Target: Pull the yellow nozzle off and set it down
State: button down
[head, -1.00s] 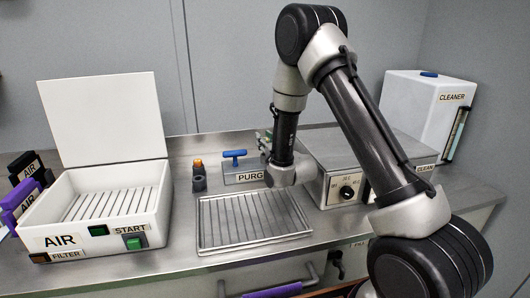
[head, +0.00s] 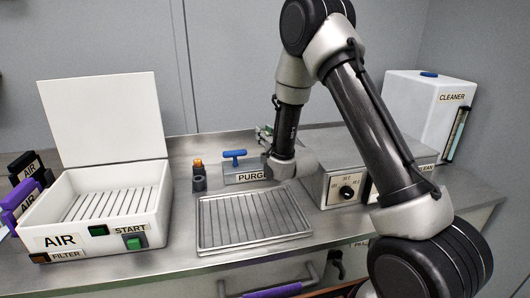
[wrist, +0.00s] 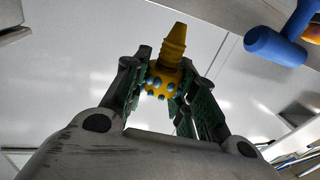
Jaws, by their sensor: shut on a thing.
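The yellow nozzle (wrist: 174,45) shows in the wrist view with its ribbed, tapering end pointing away from me. Blue dots ring its wider base. My gripper (wrist: 163,76) is shut on that base, with a green-padded finger on each side. The nozzle's tip is clear of the fingers, and I see nothing attached to it. In the head view my gripper (head: 264,132) is mostly hidden behind my wrist, near the PURGE block (head: 240,174), and the nozzle cannot be made out there.
A blue T-handle (head: 235,155) stands by the PURGE block; it also shows in the wrist view (wrist: 273,46). A dark holder with an orange top (head: 198,172) stands left of it. An empty slatted tray (head: 222,246) lies in front. The open AIR box (head: 150,215) is left.

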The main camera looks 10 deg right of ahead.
jog(key=shift+r, duration=1.65)
